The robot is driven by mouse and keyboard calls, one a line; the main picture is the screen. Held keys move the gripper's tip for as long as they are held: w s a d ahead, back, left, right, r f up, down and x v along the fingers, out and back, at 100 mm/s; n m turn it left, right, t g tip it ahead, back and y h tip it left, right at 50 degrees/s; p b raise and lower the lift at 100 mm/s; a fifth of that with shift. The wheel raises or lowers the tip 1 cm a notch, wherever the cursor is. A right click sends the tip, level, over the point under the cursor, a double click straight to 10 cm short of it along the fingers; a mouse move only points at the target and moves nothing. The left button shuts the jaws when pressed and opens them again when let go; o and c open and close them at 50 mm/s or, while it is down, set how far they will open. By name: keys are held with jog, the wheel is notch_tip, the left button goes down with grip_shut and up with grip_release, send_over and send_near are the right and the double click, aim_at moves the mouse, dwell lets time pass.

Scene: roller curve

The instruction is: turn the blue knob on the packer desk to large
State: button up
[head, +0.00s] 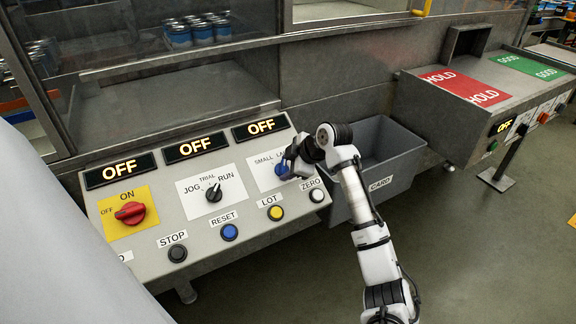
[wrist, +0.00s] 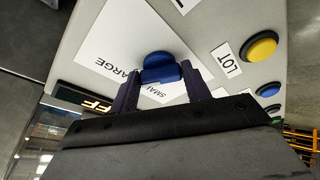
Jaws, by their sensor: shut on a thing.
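The blue knob (head: 282,168) is on the right part of the sloped packer desk (head: 240,236), on a white plate labelled SMALL and, partly covered, LARGE. My gripper (head: 297,165) reaches it from the right and covers part of it in the head view. In the wrist view the blue knob (wrist: 161,68) sits between the two dark fingers of my gripper (wrist: 160,82), which are shut on it. The OFF display (head: 260,127) above the knob is lit. I cannot tell which label the knob points to.
A red knob (head: 130,213) and a black JOG/TRIAL/RUN knob (head: 213,193) stand to the left. A grey bin (head: 400,150) stands behind my arm.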

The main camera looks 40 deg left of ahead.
jog(key=o, duration=1)
jog(key=shift+c, duration=0.2)
jog(key=b+v, duration=0.3)
jog(key=v, duration=1.1)
jog(key=shift+f, duration=0.1)
